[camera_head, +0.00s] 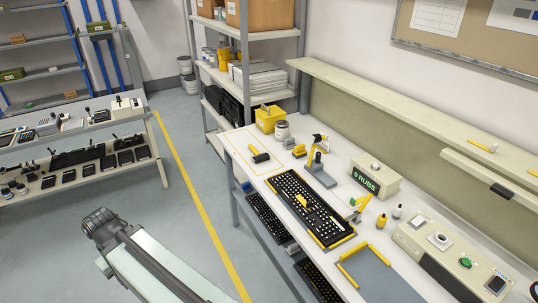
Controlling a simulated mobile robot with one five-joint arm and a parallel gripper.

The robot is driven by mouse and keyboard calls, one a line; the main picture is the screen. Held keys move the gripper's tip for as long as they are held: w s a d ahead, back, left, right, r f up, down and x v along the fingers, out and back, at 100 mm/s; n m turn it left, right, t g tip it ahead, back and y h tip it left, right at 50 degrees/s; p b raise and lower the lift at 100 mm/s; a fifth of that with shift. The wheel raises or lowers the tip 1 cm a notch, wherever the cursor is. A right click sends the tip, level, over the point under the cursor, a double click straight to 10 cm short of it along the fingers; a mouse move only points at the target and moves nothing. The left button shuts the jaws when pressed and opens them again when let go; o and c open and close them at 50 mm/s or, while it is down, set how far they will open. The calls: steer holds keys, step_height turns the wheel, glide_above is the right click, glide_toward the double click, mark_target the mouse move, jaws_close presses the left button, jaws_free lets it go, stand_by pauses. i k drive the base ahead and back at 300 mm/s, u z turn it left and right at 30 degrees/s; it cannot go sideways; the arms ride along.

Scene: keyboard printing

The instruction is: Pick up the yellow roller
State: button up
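What looks like the yellow roller (253,151) lies near the far left end of the white workbench (237,139), inside a thin yellow outline. It has a yellow handle and a dark head at its right end. Nothing touches it. My arm rises at the lower left over the floor, well short of the bench. No gripper fingers show, so I cannot see my gripper.
A black keyboard (305,205) with yellow parts lies mid-bench. A yellow bin (269,118), a grey pot (282,130) and a box reading "RUBS" (375,177) stand behind. A yellow-edged tray (372,272) is nearer. The floor (190,190) left of the bench is clear.

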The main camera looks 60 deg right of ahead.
mark_target(253, 149)
steer(key=z, duration=1.75)
steer(key=k, duration=0.45)
steer(key=u, duration=1.15)
steer(key=i, duration=2.45)
steer(key=z, duration=0.15)
steer(key=k, duration=0.75)
steer(key=z, duration=0.3)
steer(key=i, duration=0.15)
steer(key=u, duration=0.15)
